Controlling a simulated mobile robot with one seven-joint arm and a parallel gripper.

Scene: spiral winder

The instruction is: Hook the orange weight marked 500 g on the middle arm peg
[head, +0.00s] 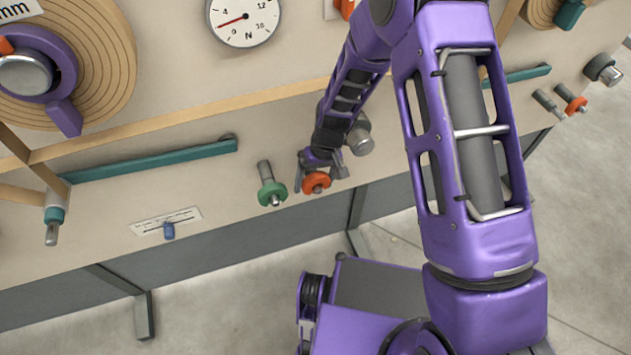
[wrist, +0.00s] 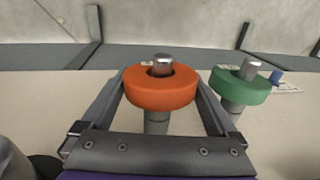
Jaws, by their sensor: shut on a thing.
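My gripper (wrist: 163,84) is shut on an orange ring-shaped weight (wrist: 160,98), one finger on each side of it. A grey metal peg (wrist: 161,62) runs through the ring's hole, and the ring sits around it. In the head view the orange weight (head: 316,183) is at my gripper (head: 322,164), low on the panel's front edge. A small label on the weight is too small to read. I cannot tell which peg is the middle arm peg.
A green ring (head: 272,192) sits on a peg just left of the orange weight. A grey knob (head: 360,138) is close to the right of my gripper. A slider plate (head: 167,222) and a teal bar (head: 150,160) lie further left. Another orange ring (head: 576,104) is far right.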

